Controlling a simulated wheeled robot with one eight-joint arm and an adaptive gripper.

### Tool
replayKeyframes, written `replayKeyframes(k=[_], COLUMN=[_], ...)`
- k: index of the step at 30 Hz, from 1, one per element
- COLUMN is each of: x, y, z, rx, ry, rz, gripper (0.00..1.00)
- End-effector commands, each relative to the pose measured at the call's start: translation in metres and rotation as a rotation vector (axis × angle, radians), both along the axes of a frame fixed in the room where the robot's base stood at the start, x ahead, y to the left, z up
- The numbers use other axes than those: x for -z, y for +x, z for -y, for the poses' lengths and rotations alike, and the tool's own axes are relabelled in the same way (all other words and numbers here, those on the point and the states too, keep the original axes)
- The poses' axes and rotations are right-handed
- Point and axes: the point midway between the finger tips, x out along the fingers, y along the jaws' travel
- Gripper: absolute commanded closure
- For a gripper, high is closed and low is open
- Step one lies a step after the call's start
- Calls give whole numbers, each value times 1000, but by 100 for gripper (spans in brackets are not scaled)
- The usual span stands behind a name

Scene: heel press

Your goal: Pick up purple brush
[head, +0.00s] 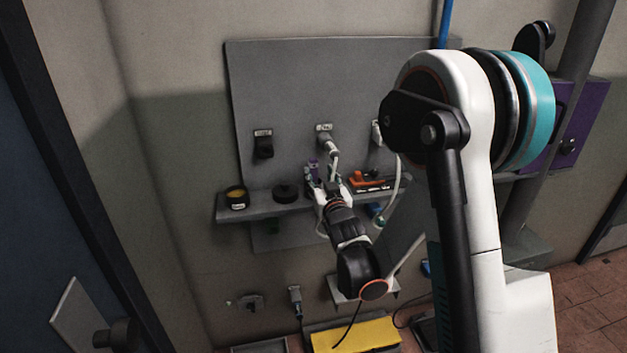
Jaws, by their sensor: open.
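A small purple item (312,166), which looks like the purple brush, stands at the shelf near the middle of the wall panel. Its lower part is hidden by my gripper (325,184). My gripper reaches over the shelf right in front of it, with its fingers pointing toward the panel. It is open. The view is too small to tell whether the fingers are around the brush or only beside it.
The grey shelf (270,211) also holds a dark tin with yellow contents (237,197), a black round item (286,192) and an orange and black tool (367,180). Holders hang on the grey panel (300,85) above. A yellow pad (355,334) lies below.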

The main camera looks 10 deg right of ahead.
Motion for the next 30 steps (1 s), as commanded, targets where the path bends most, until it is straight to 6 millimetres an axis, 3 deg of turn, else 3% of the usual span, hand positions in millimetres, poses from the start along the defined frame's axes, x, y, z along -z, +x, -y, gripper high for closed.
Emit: replayKeyframes(k=[3, 11, 18, 28, 30], x=[1, 2, 4, 1, 2], y=[16, 34, 67, 74, 74], z=[0, 0, 0, 0, 0], rx=[0, 0, 1, 1, 1], ry=[0, 0, 0, 0, 0], rz=[0, 0, -1, -1, -1], gripper=[53, 53, 53, 53, 67])
